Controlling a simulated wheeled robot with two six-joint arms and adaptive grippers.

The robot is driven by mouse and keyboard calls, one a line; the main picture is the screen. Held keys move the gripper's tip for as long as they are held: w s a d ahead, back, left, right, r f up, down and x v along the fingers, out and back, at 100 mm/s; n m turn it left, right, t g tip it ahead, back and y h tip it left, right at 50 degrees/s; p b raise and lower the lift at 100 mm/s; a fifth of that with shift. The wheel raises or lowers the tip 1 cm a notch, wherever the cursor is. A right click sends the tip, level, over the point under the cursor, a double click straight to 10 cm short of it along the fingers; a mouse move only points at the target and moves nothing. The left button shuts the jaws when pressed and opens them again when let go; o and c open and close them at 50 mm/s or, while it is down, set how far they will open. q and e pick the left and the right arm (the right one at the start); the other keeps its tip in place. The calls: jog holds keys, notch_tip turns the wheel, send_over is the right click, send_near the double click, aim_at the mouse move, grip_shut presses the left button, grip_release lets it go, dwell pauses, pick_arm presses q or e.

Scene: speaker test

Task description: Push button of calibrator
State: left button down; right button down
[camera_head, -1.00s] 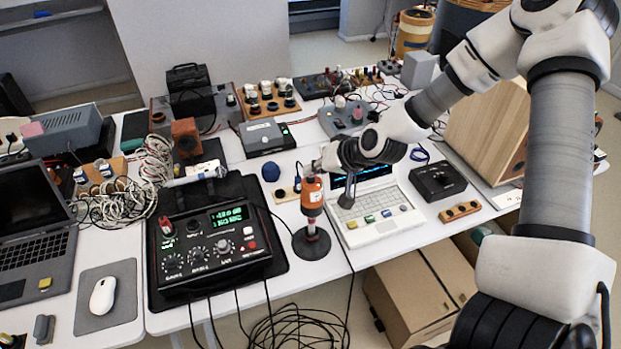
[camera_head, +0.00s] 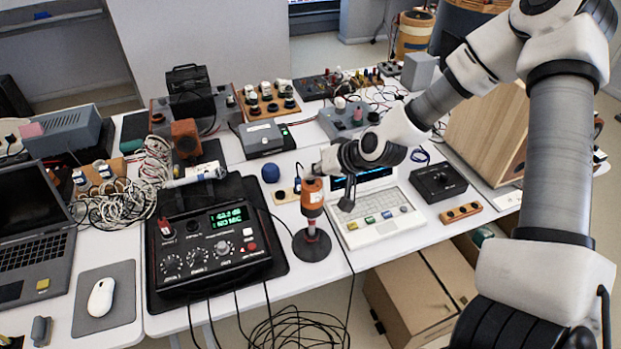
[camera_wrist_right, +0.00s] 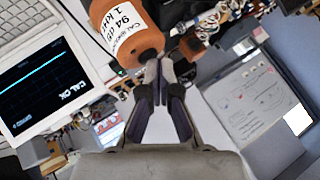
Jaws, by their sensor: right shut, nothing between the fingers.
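The calibrator (camera_head: 312,197) is an orange cylinder standing upright on a dark round base, in the middle of the head view. In the right wrist view the calibrator (camera_wrist_right: 115,15) is at the top, with a white label showing "94" and "1 k". My right gripper (camera_head: 318,168) is at the calibrator's upper end, coming from the right. In the right wrist view its closed fingertips (camera_wrist_right: 160,67) are empty and at the calibrator's edge. I cannot tell whether they touch. No button on the calibrator can be made out. My left gripper is not in view.
A small white laptop (camera_head: 384,215) lies right of the calibrator; its screen (camera_wrist_right: 42,85) shows a flat line and "CAL OK". A black meter box (camera_head: 213,255) with a green display stands to the left. Cables hang over the table's front edge. A cardboard box (camera_head: 412,300) is below.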

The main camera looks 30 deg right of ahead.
aim_at(313, 181)
jog(key=shift+r+p, duration=0.65)
jog(key=shift+r, duration=0.25)
notch_tip(313, 181, up, 6)
jog(key=p, duration=0.5)
jog(key=shift+p, duration=0.4)
